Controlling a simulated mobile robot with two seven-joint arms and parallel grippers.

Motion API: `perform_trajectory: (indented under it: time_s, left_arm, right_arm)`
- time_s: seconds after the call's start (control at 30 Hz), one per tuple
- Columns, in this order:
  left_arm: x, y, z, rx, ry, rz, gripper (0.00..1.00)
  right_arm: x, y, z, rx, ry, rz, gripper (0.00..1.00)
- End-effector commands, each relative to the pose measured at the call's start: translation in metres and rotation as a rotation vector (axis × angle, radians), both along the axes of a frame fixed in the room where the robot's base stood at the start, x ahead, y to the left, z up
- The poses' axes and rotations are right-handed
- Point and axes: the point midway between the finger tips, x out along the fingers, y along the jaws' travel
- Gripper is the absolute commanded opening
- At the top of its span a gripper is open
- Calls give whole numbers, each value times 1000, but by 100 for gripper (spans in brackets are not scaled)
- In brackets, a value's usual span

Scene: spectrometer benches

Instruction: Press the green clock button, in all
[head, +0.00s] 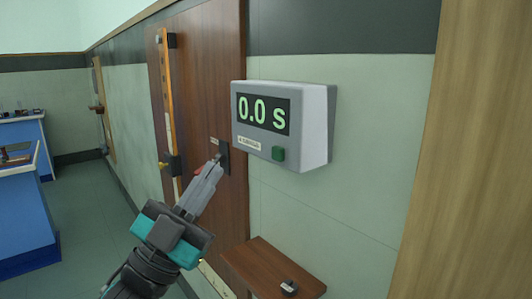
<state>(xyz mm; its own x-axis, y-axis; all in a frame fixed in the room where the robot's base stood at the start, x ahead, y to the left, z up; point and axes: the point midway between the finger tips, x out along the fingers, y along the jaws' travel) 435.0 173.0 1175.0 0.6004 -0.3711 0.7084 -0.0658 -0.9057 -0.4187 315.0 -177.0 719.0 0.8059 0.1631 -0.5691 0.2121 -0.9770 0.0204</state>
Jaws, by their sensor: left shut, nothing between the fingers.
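The clock (315,126) is a grey box on the wall, and its dark display reads 0.0 s in light green digits. My left gripper (212,166) is shut and empty. Its fingertips show to the left of the clock and a little lower than the button, in front of a small dark fitting on the wooden board. They appear apart from the green button. A red piece shows beside the fingertips, partly hidden. My right gripper is not in view.
A wooden shelf (262,262) with a small dark object (289,287) on it juts out below the clock. A tall wooden board (205,75) with a vertical rail (168,90) stands left of the clock. Blue benches (22,215) are at the far left, with open floor between.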

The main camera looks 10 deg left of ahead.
Motion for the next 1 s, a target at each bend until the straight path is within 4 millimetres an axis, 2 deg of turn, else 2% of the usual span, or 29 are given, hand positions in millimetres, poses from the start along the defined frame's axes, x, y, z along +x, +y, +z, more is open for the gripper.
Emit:
perform_trajectory:
  time_s: [0.53,1.0]
  left_arm:
    - [3,-3,3,0,-11,-1,0]
    - [52,-41,3,-1,-12,-1,0]
  right_arm:
    - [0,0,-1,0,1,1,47]
    - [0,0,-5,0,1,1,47]
